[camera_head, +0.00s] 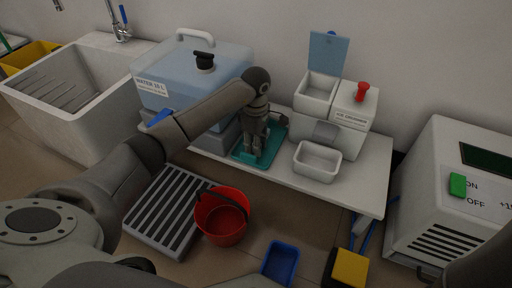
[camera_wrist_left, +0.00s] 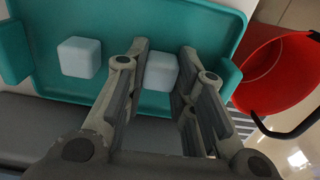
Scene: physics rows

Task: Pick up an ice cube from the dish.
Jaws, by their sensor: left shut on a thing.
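The teal dish (camera_head: 240,154) lies on the white bench in front of the water container. It also shows in the left wrist view (camera_wrist_left: 109,28), with two pale ice cubes in it. One ice cube (camera_wrist_left: 80,57) lies free on the left of the dish. The other ice cube (camera_wrist_left: 161,70) is between the fingers of my left gripper (camera_wrist_left: 158,90), which is shut on it. In the head view my left gripper (camera_head: 257,152) points down over the dish and hides the cubes. I cannot tell whether the held cube touches the dish. My right gripper is not in view.
An ice crusher (camera_head: 350,112) with an open blue lid and a white bin (camera_head: 318,161) stand to the right of the dish. The water container (camera_head: 190,75) is behind. A red bucket (camera_head: 222,217) and a blue scoop (camera_head: 281,262) are below the bench edge.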

